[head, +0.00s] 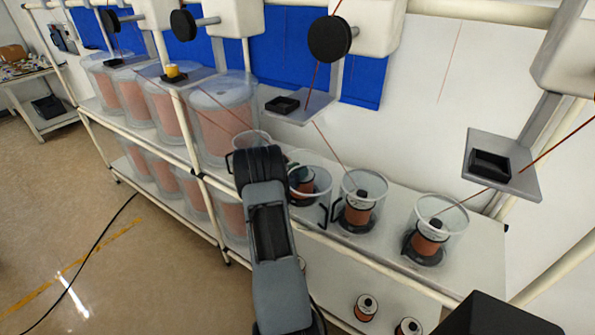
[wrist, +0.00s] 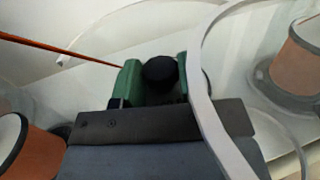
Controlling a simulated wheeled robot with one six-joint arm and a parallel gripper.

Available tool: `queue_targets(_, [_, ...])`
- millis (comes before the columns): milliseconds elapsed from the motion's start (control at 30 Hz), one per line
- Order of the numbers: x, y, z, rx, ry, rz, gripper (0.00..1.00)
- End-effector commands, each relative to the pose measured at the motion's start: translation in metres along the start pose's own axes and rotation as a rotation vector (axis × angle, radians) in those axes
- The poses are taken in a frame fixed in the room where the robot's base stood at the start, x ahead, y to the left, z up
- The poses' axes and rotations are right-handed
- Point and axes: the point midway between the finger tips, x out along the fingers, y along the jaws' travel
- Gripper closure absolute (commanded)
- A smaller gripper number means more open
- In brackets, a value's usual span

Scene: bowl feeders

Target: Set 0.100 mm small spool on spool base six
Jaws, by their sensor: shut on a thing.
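My gripper shows its green fingers in the wrist view (wrist: 158,85), shut on a black round-topped piece (wrist: 158,71). What lies below that piece is hidden, so I cannot tell whether a spool is attached. A clear container's pale rim (wrist: 203,80) curves past the right finger. Sizes and base numbers are not readable.
Large clear drums (head: 221,120) of copper spools line the shelf to the left. Two small spools (head: 366,306) (head: 408,327) sit on the lower level. Thin copper wires run above the containers.

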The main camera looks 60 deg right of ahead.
Motion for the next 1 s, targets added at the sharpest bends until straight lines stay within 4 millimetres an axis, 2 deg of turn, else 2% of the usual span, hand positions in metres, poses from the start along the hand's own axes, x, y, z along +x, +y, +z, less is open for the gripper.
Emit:
queue_targets(233, [0.001,0.000,-0.001,0.004,-0.006,-0.001,1.00])
queue_targets(267, [0.000,0.000,-0.004,-0.001,0.000,-0.001,0.62])
queue_targets(500, [0.000,0.000,-0.003,-0.001,0.000,-0.001,0.40])
queue_targets(867, [-0.002,0.000,0.001,-0.001,0.000,0.000,0.38])
queue_targets(1000, [-0.023,0.001,-0.001,-0.001,0.000,0.003,0.38])
